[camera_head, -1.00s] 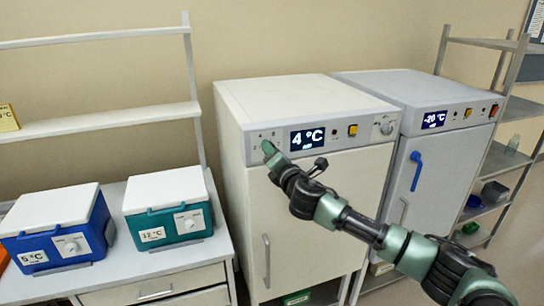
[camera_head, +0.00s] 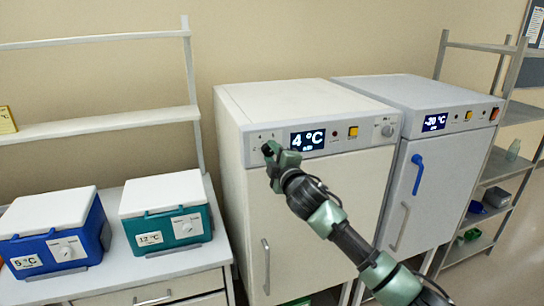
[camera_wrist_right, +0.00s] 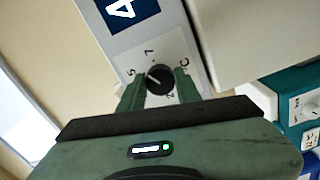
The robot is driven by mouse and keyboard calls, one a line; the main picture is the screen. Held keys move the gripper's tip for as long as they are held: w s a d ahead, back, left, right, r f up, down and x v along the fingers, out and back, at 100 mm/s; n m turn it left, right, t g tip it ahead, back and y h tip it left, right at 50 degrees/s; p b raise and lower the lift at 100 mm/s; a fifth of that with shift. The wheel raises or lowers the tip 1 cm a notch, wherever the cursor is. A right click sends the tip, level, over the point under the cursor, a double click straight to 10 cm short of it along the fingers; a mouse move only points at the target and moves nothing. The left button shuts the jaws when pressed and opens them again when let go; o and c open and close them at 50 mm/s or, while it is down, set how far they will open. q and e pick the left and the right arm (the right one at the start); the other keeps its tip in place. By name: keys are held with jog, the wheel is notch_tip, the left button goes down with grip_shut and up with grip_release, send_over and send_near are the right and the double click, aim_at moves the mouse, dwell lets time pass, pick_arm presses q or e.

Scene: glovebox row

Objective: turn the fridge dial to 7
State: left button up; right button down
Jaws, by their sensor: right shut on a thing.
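The fridge (camera_head: 310,205) is the cream cabinet showing "4 °C" on its display (camera_head: 308,140). Its dial is a small black knob (camera_wrist_right: 160,78) on a pale scale plate in the right wrist view, with a 5 and a 7 legible near it. A pale mark on the knob seems to point toward the 5 side, but its exact setting is hard to read. My right gripper (camera_wrist_right: 158,92) is shut on the knob, a green finger on either side. In the head view my right gripper (camera_head: 271,150) covers much of the dial, at the panel's left end. My left gripper is out of view.
A grey freezer (camera_head: 440,170) reading -20 °C stands to the right of the fridge. A blue cooler box (camera_head: 55,250) and a teal one (camera_head: 168,230) sit on the bench at left. An orange button (camera_head: 353,132) is right of the fridge display.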

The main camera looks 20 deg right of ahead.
jog(key=m, duration=0.6)
jog(key=shift+f+b, duration=0.15)
jog(key=shift+b, duration=0.2)
dwell(0.4)
jog(key=c, duration=1)
grip_release()
